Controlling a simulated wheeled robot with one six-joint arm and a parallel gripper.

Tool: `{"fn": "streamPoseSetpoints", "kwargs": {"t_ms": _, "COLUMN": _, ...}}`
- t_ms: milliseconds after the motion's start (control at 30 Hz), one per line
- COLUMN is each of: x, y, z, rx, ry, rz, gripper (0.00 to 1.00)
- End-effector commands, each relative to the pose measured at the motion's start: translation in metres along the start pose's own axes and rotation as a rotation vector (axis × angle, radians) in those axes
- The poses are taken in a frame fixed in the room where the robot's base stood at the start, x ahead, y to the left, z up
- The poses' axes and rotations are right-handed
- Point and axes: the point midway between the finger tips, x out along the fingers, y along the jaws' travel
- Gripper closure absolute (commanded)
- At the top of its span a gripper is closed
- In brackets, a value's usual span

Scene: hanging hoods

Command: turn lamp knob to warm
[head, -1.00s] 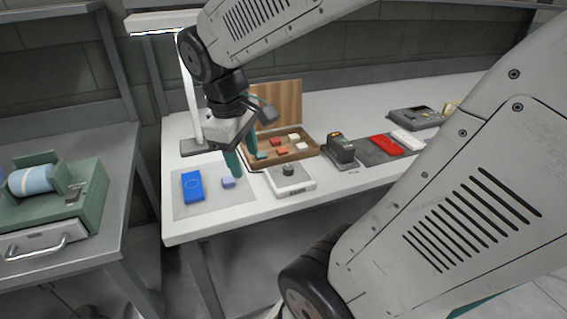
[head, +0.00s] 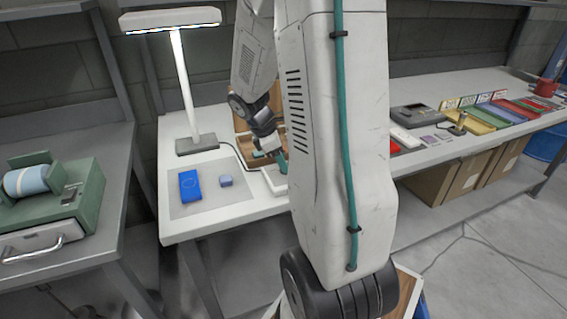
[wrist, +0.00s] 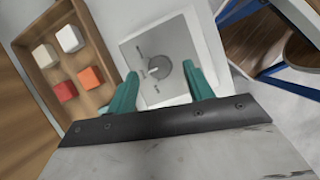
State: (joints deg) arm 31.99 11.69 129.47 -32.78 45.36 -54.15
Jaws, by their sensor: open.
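The lamp control is a white box; its top plate carries a round grey knob (wrist: 159,67) with a light pointer line. In the wrist view the box (wrist: 210,40) lies straight ahead. My gripper (wrist: 159,73) is open, its teal fingers on either side of the knob in the picture; I cannot tell whether they touch it. In the head view my gripper (head: 272,158) is over the box (head: 270,188), whose knob is hidden by my arm. The desk lamp (head: 187,80) stands at the back left, with a cable running from its base.
A wooden tray (wrist: 105,50) with several red, orange and white blocks is beside the box. A grey mat (head: 215,205) holds a blue block (head: 190,185) and a small lilac cube (head: 226,181). Coloured trays (head: 490,115) line the far right. My arm hides the bench's middle.

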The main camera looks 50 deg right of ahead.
Motion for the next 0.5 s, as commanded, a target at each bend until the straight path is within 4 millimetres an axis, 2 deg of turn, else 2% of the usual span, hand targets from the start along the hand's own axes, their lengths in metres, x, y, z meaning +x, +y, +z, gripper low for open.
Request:
{"fn": "streamPoseSetpoints", "kwargs": {"t_ms": 100, "x": 0.015, "y": 0.0, "z": 0.0, "rx": 0.002, "ry": -0.001, "rz": -0.002, "gripper": 0.48}}
{"fn": "streamPoseSetpoints", "kwargs": {"t_ms": 200, "x": 0.022, "y": 0.0, "z": 0.0, "rx": 0.001, "ry": 0.0, "rz": 0.0, "gripper": 0.48}}
{"fn": "streamPoseSetpoints", "kwargs": {"t_ms": 500, "x": 0.024, "y": 0.0, "z": 0.0, "rx": 0.002, "ry": 0.001, "rz": 0.0, "gripper": 0.48}}
